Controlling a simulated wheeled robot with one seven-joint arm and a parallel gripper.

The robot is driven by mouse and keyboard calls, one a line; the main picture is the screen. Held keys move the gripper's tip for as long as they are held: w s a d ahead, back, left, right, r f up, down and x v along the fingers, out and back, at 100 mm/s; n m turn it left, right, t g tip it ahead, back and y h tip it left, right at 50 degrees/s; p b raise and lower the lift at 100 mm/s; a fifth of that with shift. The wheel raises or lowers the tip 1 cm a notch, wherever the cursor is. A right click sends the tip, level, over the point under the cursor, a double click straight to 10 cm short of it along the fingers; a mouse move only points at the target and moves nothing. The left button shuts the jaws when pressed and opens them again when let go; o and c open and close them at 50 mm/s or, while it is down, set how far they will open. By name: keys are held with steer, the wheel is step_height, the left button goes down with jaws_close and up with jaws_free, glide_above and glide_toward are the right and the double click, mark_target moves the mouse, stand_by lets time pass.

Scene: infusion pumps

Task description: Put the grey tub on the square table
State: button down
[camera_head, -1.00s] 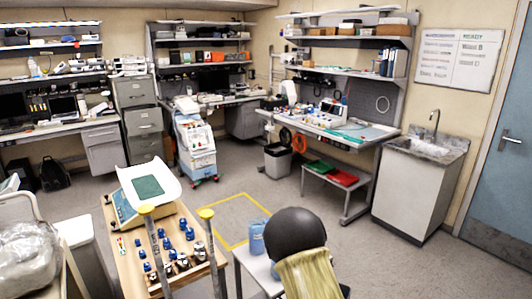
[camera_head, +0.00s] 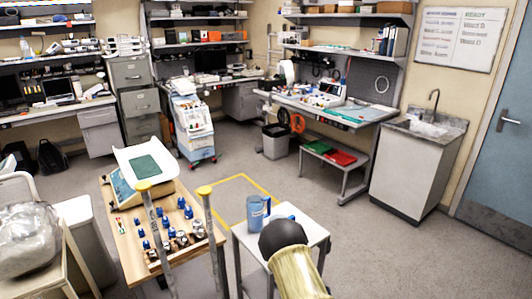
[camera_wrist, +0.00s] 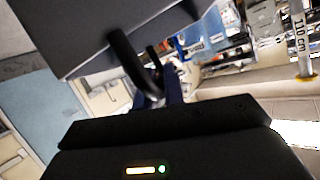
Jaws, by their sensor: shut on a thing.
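A dark grey flat-sided thing, seemingly the grey tub (camera_wrist: 75,32), fills the upper left of the wrist view, with a black looped handle (camera_wrist: 138,68) under it. My gripper (camera_wrist: 165,90) is at that handle and shut on it; the fingertips are partly hidden. In the head view my arm hides the gripper and the tub. A small white table (camera_head: 312,229), roughly square, stands just beyond and under my arm. A blue jug (camera_head: 257,214) stands on its left part, and something blue beside it is partly covered by my arm.
A wooden table (camera_head: 125,235) with a scale (camera_head: 148,170) and several blue-capped bottles stands left. Two yellow-topped posts (camera_head: 145,187) rise in front of it. A yellow floor outline (camera_head: 240,178) lies behind the white table. Open floor (camera_head: 390,255) lies to the right.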

steer(key=s+f, duration=0.4)
steer(key=f, duration=0.1)
steer(key=shift+s+f, duration=0.1)
steer(key=shift+f, duration=0.1)
steer(key=shift+d, duration=0.1)
